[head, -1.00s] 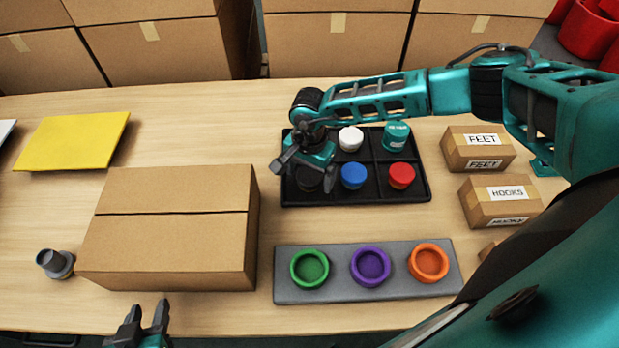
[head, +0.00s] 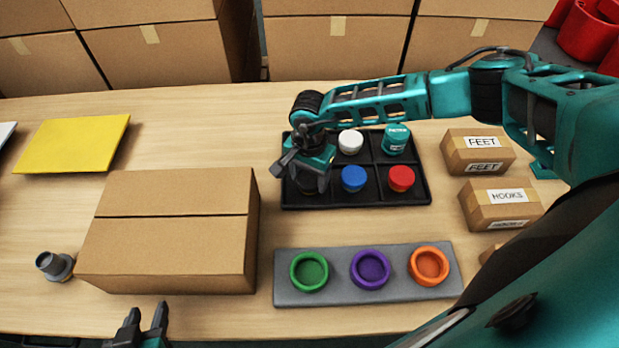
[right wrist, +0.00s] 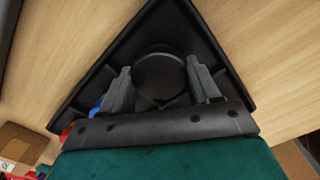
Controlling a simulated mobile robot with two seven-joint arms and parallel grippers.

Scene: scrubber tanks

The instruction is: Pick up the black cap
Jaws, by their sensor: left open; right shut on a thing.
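The black cap (right wrist: 160,76) is round and dark and sits in the corner compartment of the black tray (head: 360,203). In the right wrist view it is between the two fingers of my right gripper (head: 303,178), which is shut on it. In the head view the gripper hides most of the cap, and I cannot tell whether it has left the tray floor. My left gripper (head: 147,314) is open and empty at the front edge of the table, in front of the closed cardboard box (head: 165,240).
The tray also holds a white cap (head: 350,141), a blue cap (head: 354,178), a red cap (head: 401,178) and a teal container (head: 396,138). A grey holder (head: 342,290) with green, purple and orange rings lies in front. Boxes marked FEET (head: 478,155) and HOOKS (head: 500,207) stand right.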

